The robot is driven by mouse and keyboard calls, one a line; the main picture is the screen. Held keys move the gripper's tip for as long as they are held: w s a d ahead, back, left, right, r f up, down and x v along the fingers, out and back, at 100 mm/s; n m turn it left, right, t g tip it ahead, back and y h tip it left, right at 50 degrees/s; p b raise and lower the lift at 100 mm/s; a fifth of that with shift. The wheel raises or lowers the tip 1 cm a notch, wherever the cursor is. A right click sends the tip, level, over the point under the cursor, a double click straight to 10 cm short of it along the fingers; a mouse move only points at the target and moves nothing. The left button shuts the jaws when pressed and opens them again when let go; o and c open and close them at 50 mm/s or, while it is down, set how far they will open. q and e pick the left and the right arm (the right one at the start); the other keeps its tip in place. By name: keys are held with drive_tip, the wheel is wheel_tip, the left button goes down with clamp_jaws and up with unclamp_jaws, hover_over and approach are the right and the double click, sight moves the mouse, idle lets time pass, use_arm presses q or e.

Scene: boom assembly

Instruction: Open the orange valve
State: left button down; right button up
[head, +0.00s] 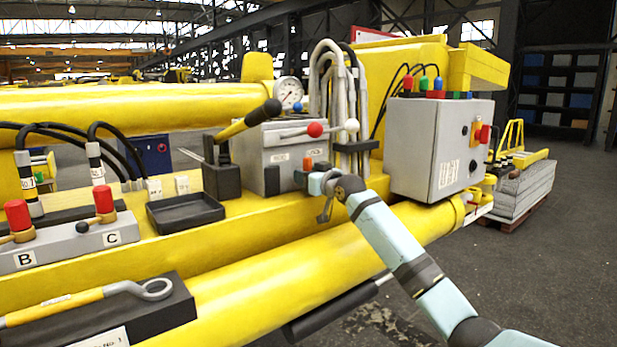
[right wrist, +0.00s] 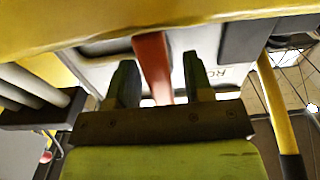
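The orange valve (head: 308,163) is a small orange handle low on the front of the grey valve box (head: 283,150), below a small label. In the right wrist view the orange handle (right wrist: 152,62) points toward my palm. My right gripper (head: 305,180) is at this handle, its arm coming in from the lower right. In the right wrist view my right gripper (right wrist: 158,75) is open, with one dark finger on each side of the handle and visible gaps between. My left gripper is not in view.
A grey control box (head: 437,145) stands to the right. Grey hoses (head: 325,80) rise behind. The yellow boom tube (head: 300,260) runs below.

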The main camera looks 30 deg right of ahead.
drive_tip(key=shift+s, duration=0.1)
drive_tip(key=shift+s+f, duration=0.1)
drive_tip(key=shift+s, duration=0.25)
drive_tip(key=s+d+b, duration=0.1)
drive_tip(key=s+b, duration=0.1)
drive_tip(key=s, duration=1.1)
